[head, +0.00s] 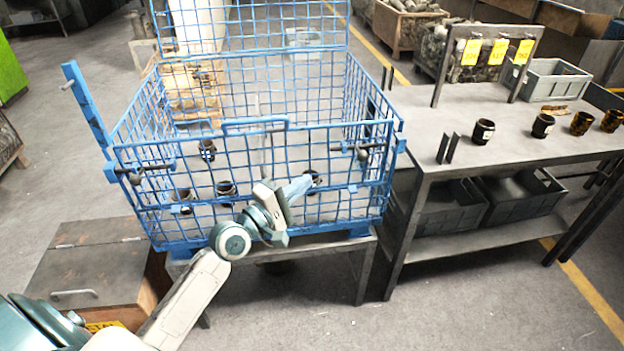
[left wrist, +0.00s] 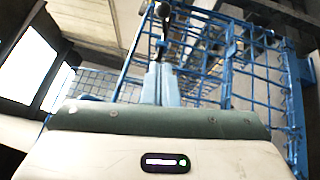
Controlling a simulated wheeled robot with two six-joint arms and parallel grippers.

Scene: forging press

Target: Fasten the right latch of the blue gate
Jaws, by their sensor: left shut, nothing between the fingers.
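The blue gate (head: 250,170) is the upright wire-mesh front of a blue cage, with a loop handle on its top edge. The right latch (head: 362,151) is a dark horizontal bolt with a round knob near the gate's upper right corner. How far the bolt reaches is too small to tell. My left gripper (head: 303,185) is shut and empty in front of the gate, below and left of the right latch, apart from it. In the left wrist view its closed fingers (left wrist: 160,82) point toward a dark latch knob (left wrist: 163,11). My right gripper is not in view.
A similar left latch (head: 137,172) sits at the gate's other end. Dark cylinders lie inside the cage. A grey metal table (head: 440,108) stands close on the right, with several dark cups and a grey crate (head: 550,82). A wooden box (head: 90,265) stands at the lower left.

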